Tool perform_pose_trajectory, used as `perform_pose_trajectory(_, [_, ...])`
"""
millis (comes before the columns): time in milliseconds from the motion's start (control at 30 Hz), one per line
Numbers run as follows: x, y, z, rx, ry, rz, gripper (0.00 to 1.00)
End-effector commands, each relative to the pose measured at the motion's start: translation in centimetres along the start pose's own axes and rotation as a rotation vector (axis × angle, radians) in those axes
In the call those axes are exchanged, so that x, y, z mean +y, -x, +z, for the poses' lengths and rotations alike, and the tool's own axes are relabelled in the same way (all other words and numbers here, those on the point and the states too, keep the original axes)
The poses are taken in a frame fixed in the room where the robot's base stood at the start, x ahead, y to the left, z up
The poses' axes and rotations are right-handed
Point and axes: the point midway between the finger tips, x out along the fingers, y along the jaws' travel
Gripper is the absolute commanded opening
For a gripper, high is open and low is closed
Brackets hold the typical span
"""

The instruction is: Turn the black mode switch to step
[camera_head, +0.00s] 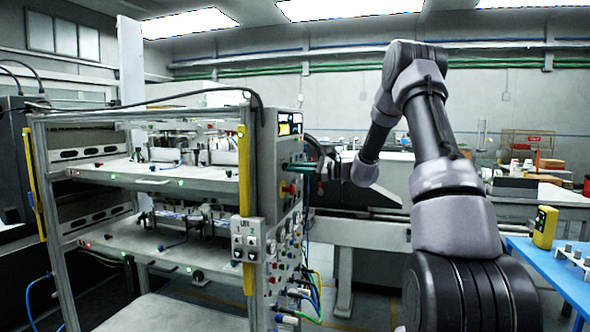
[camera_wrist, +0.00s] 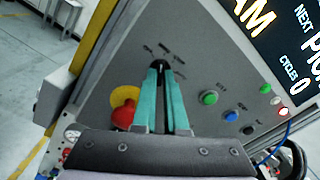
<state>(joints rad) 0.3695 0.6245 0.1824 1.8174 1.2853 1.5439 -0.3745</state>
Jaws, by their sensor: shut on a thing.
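The black mode switch (camera_wrist: 158,63) is on the grey control panel (camera_wrist: 205,65), seen in the wrist view. Only a small dark part of it shows between the fingertips, with small labels around it too blurred to read. I cannot tell which label it points at. My gripper (camera_wrist: 160,70) has two teal fingers shut on the switch from the front. In the head view my gripper (camera_head: 302,165) reaches the upper part of the panel from the right, and the switch is hidden there.
A red mushroom button (camera_wrist: 123,117) on a yellow base sits close beside the left finger. Green (camera_wrist: 208,97), blue (camera_wrist: 231,116) and black (camera_wrist: 248,130) buttons lie right of the fingers. A lit display (camera_wrist: 285,40) is at upper right. Cables (camera_head: 312,290) hang low on the panel.

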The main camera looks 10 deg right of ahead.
Motion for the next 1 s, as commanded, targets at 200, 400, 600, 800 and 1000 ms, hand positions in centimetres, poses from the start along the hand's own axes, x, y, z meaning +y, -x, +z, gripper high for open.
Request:
perform_pose_trajectory(200, [0.08, 0.07, -0.08, 0.002, -0.205, 0.001, 0.00])
perform_pose_trajectory(400, [0.10, 0.07, -0.09, 0.003, -0.394, 0.000, 0.00])
perform_pose_trajectory(600, [0.12, 0.07, -0.08, 0.003, -0.581, 0.000, 0.00])
perform_pose_trajectory(800, [0.12, 0.08, -0.06, 0.002, -0.746, 0.000, 0.00])
perform_pose_trajectory(1000, [0.12, 0.10, -0.06, 0.002, -0.871, -0.001, 0.00])
